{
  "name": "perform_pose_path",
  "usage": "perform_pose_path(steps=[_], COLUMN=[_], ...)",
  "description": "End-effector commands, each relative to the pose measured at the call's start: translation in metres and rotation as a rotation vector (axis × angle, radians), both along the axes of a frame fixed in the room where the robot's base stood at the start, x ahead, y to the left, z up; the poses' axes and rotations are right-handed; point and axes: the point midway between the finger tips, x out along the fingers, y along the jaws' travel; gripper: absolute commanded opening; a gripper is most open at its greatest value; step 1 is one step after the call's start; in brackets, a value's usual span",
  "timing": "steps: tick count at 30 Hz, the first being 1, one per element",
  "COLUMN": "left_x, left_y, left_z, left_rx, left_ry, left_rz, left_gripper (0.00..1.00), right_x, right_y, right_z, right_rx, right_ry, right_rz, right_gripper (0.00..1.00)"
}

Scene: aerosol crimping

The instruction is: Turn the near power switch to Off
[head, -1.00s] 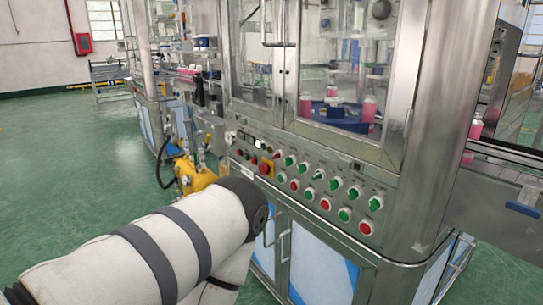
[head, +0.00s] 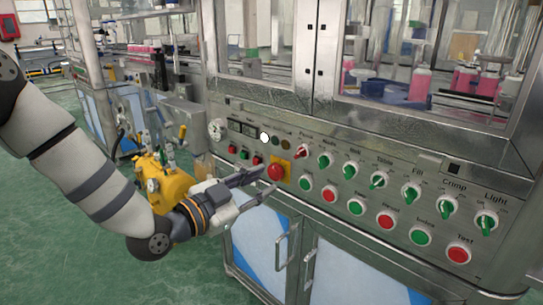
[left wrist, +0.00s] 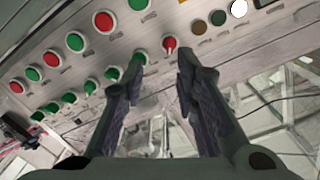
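The near power switch (head: 301,153) is a small red knob at the left end of the upper row of knobs on the steel control panel, under a small label that reads Power. It also shows in the left wrist view (left wrist: 170,45), between the lines of my fingers and beyond their tips. My left gripper (head: 268,180) is open and empty, below and left of the switch in the head view, close to the red emergency button (head: 276,172). In the left wrist view its two fingers (left wrist: 162,62) stand apart. My right gripper is not in view.
Green knobs (head: 350,167) continue the row to the right. Red and green push buttons (head: 329,195) line the row below. A lit white lamp (head: 264,137) is left of the switch. Glass doors (head: 390,50) are above; cabinet handles (head: 308,270) are below.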

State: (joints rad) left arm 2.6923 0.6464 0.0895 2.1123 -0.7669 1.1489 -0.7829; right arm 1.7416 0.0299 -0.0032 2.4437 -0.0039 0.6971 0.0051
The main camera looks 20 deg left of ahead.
Motion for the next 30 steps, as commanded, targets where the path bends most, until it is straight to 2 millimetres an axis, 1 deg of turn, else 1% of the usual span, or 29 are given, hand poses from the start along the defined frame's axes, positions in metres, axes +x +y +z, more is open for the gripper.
perform_pose_path(steps=[1,3,5,7,15,19,21,24,30], left_x=[0.003,0.005,0.01,0.02,0.084,0.106,0.113,0.118,0.118], left_y=[0.002,0.002,0.001,-0.003,-0.026,-0.034,-0.036,-0.038,-0.038], left_z=[0.007,0.014,0.016,0.015,0.013,0.013,0.014,0.015,0.016], left_rx=[0.007,0.013,0.017,0.018,0.016,0.016,0.015,0.014,0.014], left_ry=[-0.029,-0.054,-0.062,-0.061,-0.057,-0.055,-0.056,-0.056,-0.056], left_rz=[-0.001,-0.001,-0.003,-0.003,-0.002,-0.001,-0.001,-0.001,-0.001], left_gripper=[0.28,0.28,0.28,0.28,0.28,0.28,0.28,0.28,0.28], right_x=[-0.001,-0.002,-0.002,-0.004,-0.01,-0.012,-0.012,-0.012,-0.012], right_y=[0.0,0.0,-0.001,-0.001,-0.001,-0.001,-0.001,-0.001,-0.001], right_z=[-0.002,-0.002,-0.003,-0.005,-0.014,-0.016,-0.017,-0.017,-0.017], right_rx=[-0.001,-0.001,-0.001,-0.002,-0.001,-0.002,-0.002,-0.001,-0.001], right_ry=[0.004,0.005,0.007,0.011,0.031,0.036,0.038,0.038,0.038], right_rz=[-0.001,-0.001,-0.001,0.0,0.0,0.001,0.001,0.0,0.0], right_gripper=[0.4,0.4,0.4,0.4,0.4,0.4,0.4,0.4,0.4])
